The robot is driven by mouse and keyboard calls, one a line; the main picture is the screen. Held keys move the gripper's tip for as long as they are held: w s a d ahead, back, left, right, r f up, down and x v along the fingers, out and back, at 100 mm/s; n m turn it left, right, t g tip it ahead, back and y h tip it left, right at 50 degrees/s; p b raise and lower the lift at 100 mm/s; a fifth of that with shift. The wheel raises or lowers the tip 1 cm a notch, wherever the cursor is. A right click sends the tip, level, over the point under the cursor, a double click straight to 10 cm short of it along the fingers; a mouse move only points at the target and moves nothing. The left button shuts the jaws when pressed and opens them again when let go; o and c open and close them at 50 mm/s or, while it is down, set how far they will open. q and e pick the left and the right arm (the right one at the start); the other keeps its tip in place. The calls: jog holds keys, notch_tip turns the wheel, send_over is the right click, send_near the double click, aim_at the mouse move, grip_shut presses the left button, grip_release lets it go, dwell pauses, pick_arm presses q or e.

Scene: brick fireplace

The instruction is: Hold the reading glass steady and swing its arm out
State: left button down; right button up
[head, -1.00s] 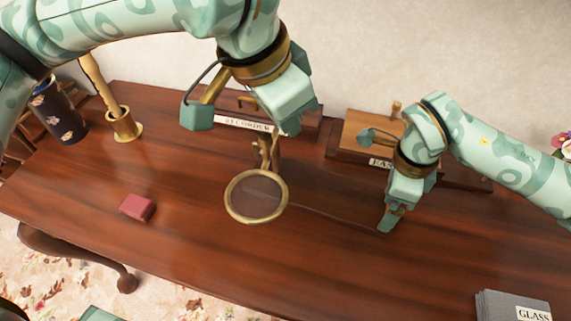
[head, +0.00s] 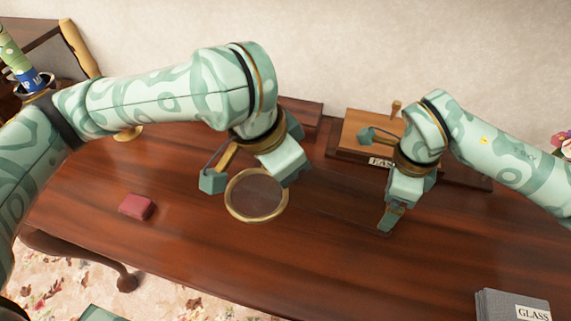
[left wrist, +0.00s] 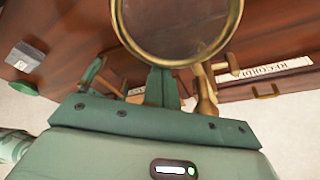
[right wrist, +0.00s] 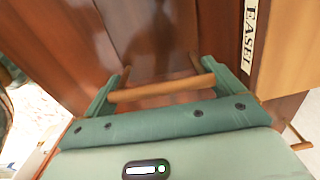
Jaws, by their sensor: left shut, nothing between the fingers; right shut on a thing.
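The reading glass (head: 256,217) is a round lens in a brass ring over the middle of the table. In the left wrist view its ring (left wrist: 122,35) fills the top middle, with brass stand parts (left wrist: 205,95) just right of my fingers. My left gripper (head: 291,180) is shut and empty, low beside the ring's upper right; in its wrist view the fingers (left wrist: 162,85) are behind the ring. Whether they touch the glass is unclear.
A dark red block (head: 137,207) lies left of the glass. A stack labelled GLASS (head: 512,306) is at the front right. The box labelled EASEL (head: 365,136) stands at the back; the RECORDER box (left wrist: 282,85) is largely hidden.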

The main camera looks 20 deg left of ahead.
pick_arm(q)
jog(key=shift+a, duration=0.1)
pick_arm(e)
jog(key=shift+f, duration=0.1)
pick_arm(q)
jog(key=shift+s+a+m, duration=0.25)
jog(key=shift+a+m, duration=0.25)
jog(key=shift+a, duration=0.1)
jog(key=shift+s+a, duration=0.15)
pick_arm(e)
jog(key=o, duration=1)
jog(key=shift+c, duration=0.2)
pick_arm(q)
notch_tip(320, 180, up, 9)
jog(key=shift+w+d+r, duration=0.2)
jog(key=shift+w+d, duration=0.05)
jog(key=shift+w, duration=0.05)
